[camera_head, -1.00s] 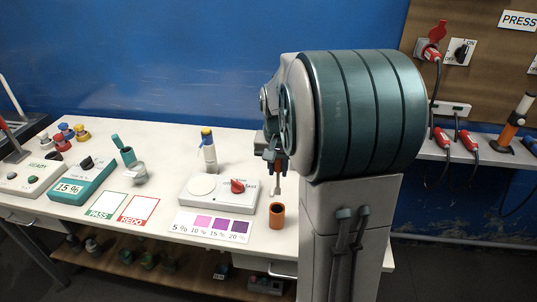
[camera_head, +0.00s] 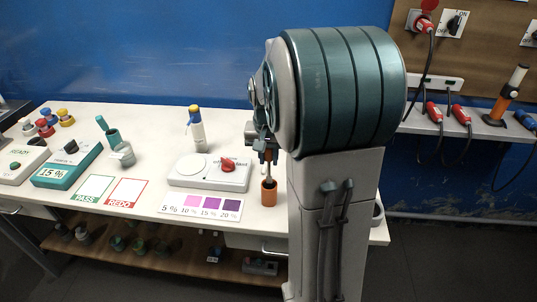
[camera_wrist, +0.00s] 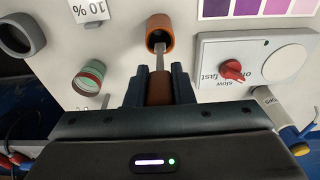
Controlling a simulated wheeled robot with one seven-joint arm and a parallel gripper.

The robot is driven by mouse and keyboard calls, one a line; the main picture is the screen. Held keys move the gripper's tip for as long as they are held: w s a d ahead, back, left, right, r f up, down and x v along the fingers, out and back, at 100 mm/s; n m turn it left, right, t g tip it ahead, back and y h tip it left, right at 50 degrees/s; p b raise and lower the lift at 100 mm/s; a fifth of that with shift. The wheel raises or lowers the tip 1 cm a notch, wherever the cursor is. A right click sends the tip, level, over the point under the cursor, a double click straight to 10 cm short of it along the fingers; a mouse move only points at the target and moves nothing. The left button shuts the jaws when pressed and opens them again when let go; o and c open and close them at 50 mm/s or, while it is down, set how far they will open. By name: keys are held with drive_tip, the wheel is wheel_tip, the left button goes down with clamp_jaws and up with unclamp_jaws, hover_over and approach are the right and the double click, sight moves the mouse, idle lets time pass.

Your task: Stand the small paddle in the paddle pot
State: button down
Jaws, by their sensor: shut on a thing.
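My gripper (camera_wrist: 158,76) is shut on the brown handle of the small paddle (camera_wrist: 159,58). The paddle's pale shaft points away from the jaws toward the orange-brown paddle pot (camera_wrist: 152,24). In the head view my gripper (camera_head: 263,152) is above the pot (camera_head: 268,195), at the front of the white table. The paddle (camera_head: 268,173) hangs about upright with its lower end at the pot's mouth. The tip appears just inside the rim, but how deep is unclear. The pot stands upright.
Close to the pot are a stirrer plate with a red knob (camera_head: 227,165) and a purple colour card (camera_head: 205,206). A grey-green cup (camera_head: 122,154) stands farther left. The table's front edge is near the pot.

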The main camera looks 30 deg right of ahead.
drive_tip(key=shift+w+d+f+b, duration=0.1)
drive_tip(key=shift+w+f+b, duration=0.05)
drive_tip(key=shift+f+b, duration=2.5)
drive_tip(key=shift+f+p, duration=0.5)
drive_tip(key=c, duration=1.2)
unclamp_jaws()
drive_tip(key=shift+o, duration=0.2)
wheel_tip(320, 180, up, 14)
hover_over(269, 172)
drive_tip(key=s+a, duration=0.1)
drive_tip(key=s, duration=0.1)
drive_tip(key=shift+w+a+f, duration=0.1)
drive_tip(key=shift+w, duration=0.1)
drive_tip(key=s+a+f+n+t, duration=0.1)
drive_tip(key=s+a+f+n, duration=0.2)
drive_tip(key=s+a, duration=0.3)
drive_tip(key=s+a+f+n, duration=0.3)
drive_tip(key=s+a+f, duration=0.3)
drive_tip(key=s, duration=0.4)
drive_tip(key=shift+s+n+t+y, duration=0.3)
drive_tip(key=shift+n+t+y, duration=0.1)
